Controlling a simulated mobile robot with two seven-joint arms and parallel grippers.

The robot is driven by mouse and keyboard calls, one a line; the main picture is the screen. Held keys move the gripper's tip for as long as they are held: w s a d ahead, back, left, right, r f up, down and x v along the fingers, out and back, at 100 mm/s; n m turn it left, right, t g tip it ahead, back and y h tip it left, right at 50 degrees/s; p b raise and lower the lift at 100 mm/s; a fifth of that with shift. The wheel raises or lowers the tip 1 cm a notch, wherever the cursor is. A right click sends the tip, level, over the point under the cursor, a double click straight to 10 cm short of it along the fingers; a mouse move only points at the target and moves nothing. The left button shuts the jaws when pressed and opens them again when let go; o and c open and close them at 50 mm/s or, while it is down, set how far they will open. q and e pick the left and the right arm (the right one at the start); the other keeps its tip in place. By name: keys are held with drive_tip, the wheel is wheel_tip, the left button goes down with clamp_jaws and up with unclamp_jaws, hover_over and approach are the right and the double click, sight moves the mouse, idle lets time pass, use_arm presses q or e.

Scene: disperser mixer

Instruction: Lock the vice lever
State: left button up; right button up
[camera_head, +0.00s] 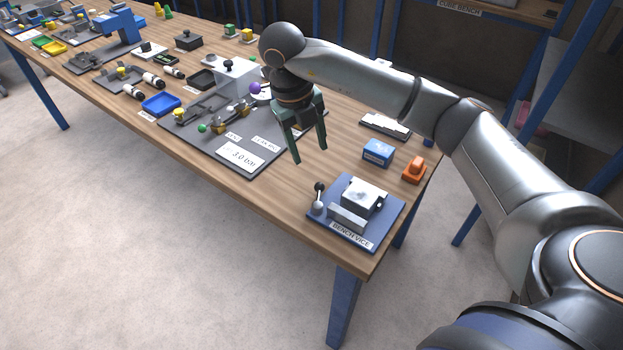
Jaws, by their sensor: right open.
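The bench vice (361,201) is a light metal block on a blue base plate (388,228) labelled BENCH VICE, at the near right corner of the wooden bench. Its lever (318,197) has a dark knob on top and stands roughly upright at the left side of the vice. My right gripper (311,156) is open and empty, fingers pointing down. It hangs beyond the vice and a little left of it in the picture, apart from the lever. My left gripper is not in view.
A blue box (378,151) and an orange item (414,169) stand behind the vice. A dark plate (206,148) with valves and a 3.0 bar card lies to the left. The bench's front edge (270,205) is close to the vice. Bare wood lies between the plate and vice.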

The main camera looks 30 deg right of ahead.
sight(319, 184)
drive_tip(key=f, duration=0.4)
drive_tip(key=d+f+p, duration=0.1)
drive_tip(key=f, duration=0.3)
drive_tip(key=d+f, duration=0.1)
drive_tip(key=f, duration=0.3)
drive_tip(key=shift+s+d, duration=0.1)
drive_tip(key=shift+d, duration=0.1)
drive_tip(key=shift+r, duration=0.1)
clamp_jaws()
